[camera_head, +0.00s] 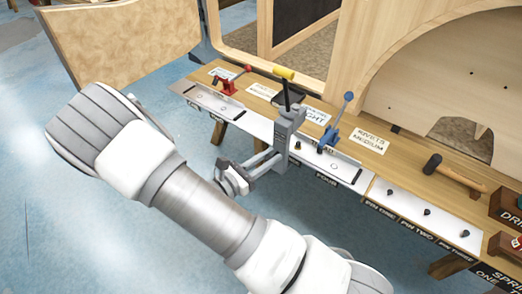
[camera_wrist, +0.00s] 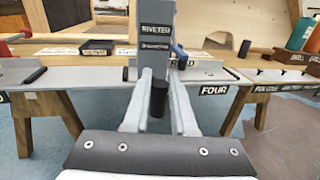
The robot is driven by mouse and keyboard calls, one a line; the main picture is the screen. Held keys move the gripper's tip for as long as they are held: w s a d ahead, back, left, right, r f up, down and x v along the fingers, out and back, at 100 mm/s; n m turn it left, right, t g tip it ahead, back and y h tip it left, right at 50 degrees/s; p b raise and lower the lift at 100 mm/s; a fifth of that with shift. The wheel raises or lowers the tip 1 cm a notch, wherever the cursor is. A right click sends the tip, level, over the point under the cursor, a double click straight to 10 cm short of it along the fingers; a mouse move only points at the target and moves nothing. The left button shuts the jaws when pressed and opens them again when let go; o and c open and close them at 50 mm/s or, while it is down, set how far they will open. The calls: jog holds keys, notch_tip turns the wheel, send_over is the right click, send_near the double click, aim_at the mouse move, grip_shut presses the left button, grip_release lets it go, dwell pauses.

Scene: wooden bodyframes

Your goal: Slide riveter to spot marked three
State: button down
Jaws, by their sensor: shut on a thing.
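The riveter (camera_head: 286,135) is a grey upright tool with a dark lever and a yellow handle end. It stands at the front edge of the bench, on the metal rail. In the wrist view its grey body (camera_wrist: 155,35) fills the top middle, with a black cylinder (camera_wrist: 158,100) below. My gripper (camera_head: 276,160) reaches it from the front left and is shut on it; its two fingers (camera_wrist: 160,80) also show in the wrist view. The spot label FOUR (camera_head: 326,182) is on the rail front, right of the riveter. I cannot see the label for spot three.
A red tool (camera_head: 227,84) and a blue lever tool (camera_head: 335,125) stand on the bench to either side. A pin plate (camera_head: 425,213) and a hammer (camera_head: 455,174) lie farther right. Wooden bodyframes (camera_head: 345,60) rise behind. Blue floor in front is open.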

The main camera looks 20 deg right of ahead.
jog(key=shift+s+d, duration=0.7)
jog(key=shift+s, duration=0.3)
jog(key=c, duration=0.7)
grip_release()
jog(key=shift+c, duration=0.2)
jog(key=p+v, duration=0.2)
jog(key=v, duration=1.5)
jog(key=shift+a, duration=0.25)
